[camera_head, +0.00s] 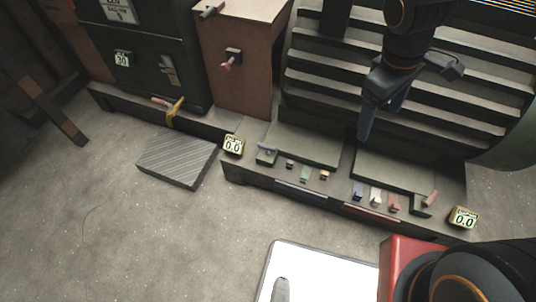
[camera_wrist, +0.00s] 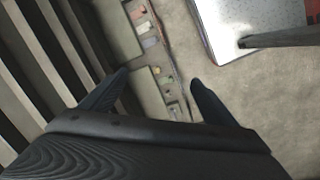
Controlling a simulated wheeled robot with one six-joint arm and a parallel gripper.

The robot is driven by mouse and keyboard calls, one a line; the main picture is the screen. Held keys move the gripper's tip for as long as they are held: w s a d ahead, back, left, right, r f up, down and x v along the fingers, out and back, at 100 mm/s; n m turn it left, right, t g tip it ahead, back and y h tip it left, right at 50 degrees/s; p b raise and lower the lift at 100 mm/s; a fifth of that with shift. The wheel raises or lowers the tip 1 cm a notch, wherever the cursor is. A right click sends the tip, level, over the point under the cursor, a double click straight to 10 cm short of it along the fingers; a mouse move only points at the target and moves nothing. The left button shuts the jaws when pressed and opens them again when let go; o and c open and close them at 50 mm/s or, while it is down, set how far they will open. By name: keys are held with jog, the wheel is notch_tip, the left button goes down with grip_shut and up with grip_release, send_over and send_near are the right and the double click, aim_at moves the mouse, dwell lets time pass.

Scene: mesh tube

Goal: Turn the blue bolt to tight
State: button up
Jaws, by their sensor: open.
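The small blue bolt (camera_head: 358,190) stands on the front ledge of the right-hand panel, leftmost in a short row beside a white bolt (camera_head: 376,195) and a red bolt (camera_head: 394,202). My gripper (camera_head: 381,118) hangs above and behind this row, in front of the slatted structure, with its fingers pointing down. It is open and empty, and clear of the bolts. In the wrist view the spread fingers (camera_wrist: 160,77) frame the ledge.
Another row with a green piece (camera_head: 304,174) stands left of the blue bolt. Displays reading 0.0 stand at the left (camera_head: 233,146) and right (camera_head: 463,217) ends. Dark slats (camera_head: 420,95) rise behind. A white board (camera_head: 320,272) lies in front; bare floor is between.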

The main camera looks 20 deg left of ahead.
jog(key=w+a+f+n+b, duration=0.5)
jog(key=a+f+n+b, duration=0.1)
jog(key=f, duration=0.4)
jog(key=n+t+y+b, duration=0.1)
jog(key=n+t+b, duration=0.3)
jog(key=n+b, duration=1.55)
send_over(266, 148)
jog(key=s+b, duration=0.1)
jog(key=s, duration=0.1)
notch_tip(266, 148, down, 27)
jog(key=m, duration=0.1)
jog(key=shift+s+b+x, duration=0.1)
jog(key=shift+b+x, duration=1.15)
jog(key=shift+x, duration=0.55)
jog(key=shift+s+b+x, duration=0.15)
jog(key=shift+b+x, duration=1.05)
jog(key=shift+x, duration=0.65)
jog(key=shift+a, duration=0.15)
jog(key=c, duration=1.1)
